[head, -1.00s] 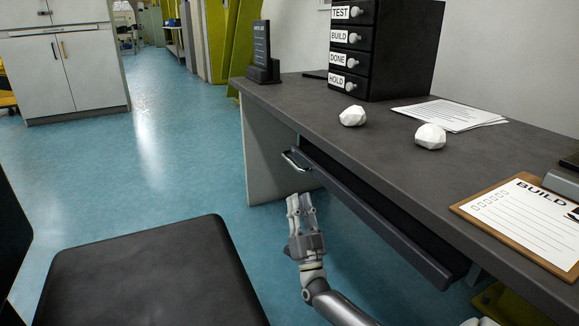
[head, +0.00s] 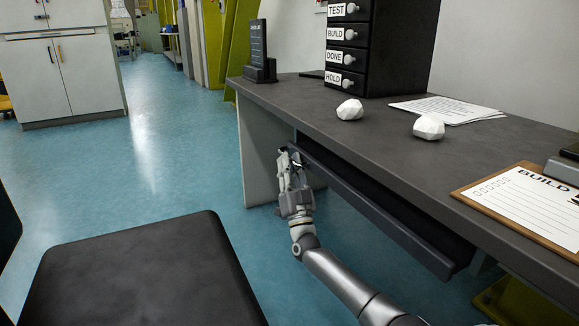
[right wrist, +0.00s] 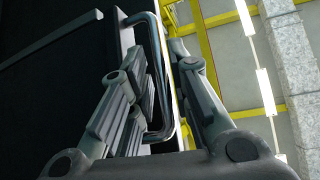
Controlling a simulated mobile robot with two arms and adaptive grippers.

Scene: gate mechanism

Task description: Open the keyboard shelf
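The keyboard shelf (head: 385,215) is a dark tray under the front edge of the grey desk (head: 375,120). It sticks out slightly, with a dark gap between it and the desktop. Its shiny metal handle shows in the right wrist view (right wrist: 166,75) and is mostly hidden behind my fingers in the head view. My right gripper (head: 290,163) is at the handle, at the shelf's far left end. In the right wrist view its fingers stand on either side of the handle bar, with space between them; firm contact is not visible. My left gripper is not in view.
A black chair (head: 145,270) stands at the lower left, beside my right arm. White lumps (head: 429,127), papers (head: 445,109), a clipboard (head: 525,205) and a labelled drawer unit (head: 385,40) are on the desk. The blue floor (head: 180,150) left of the desk is clear.

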